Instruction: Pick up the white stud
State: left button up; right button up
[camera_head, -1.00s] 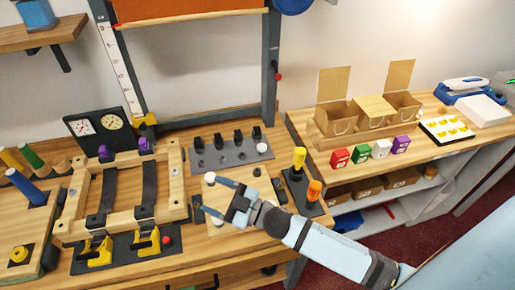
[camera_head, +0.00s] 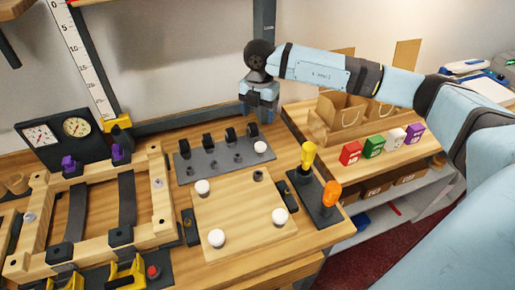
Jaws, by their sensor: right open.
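Several white studs with round heads are in view. One white stud (camera_head: 260,147) sits at the right end of the grey rack (camera_head: 205,172). Three others stand on the light wooden board (camera_head: 240,232): one at its back left (camera_head: 202,187), one at its front left (camera_head: 216,238) and one at its right (camera_head: 279,216). My right gripper (camera_head: 259,114) points down above and behind the rack's right end, near the rack stud in the picture, and holds nothing that I can see. Its fingertips are small, and their gap is hard to make out. My left gripper is out of view.
Black clips (camera_head: 231,135) stand along the rack's back. A yellow-handled tool (camera_head: 308,157) and an orange-handled one (camera_head: 330,193) stand to the right. A wooden frame (camera_head: 158,200) with dark straps lies left. Small coloured boxes (camera_head: 374,146) line the side shelf.

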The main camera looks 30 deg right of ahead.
jog(key=f, duration=0.1)
send_over(261, 145)
jog(key=f, duration=0.7)
jog(key=shift+a+f, duration=0.15)
jog(key=shift+a, duration=0.1)
jog(key=f, duration=0.3)
jog(key=f+p, duration=0.1)
jog(key=f, duration=0.1)
jog(key=shift+w+d+f, duration=0.1)
jog(key=shift+d, duration=0.15)
jog(key=c, duration=1)
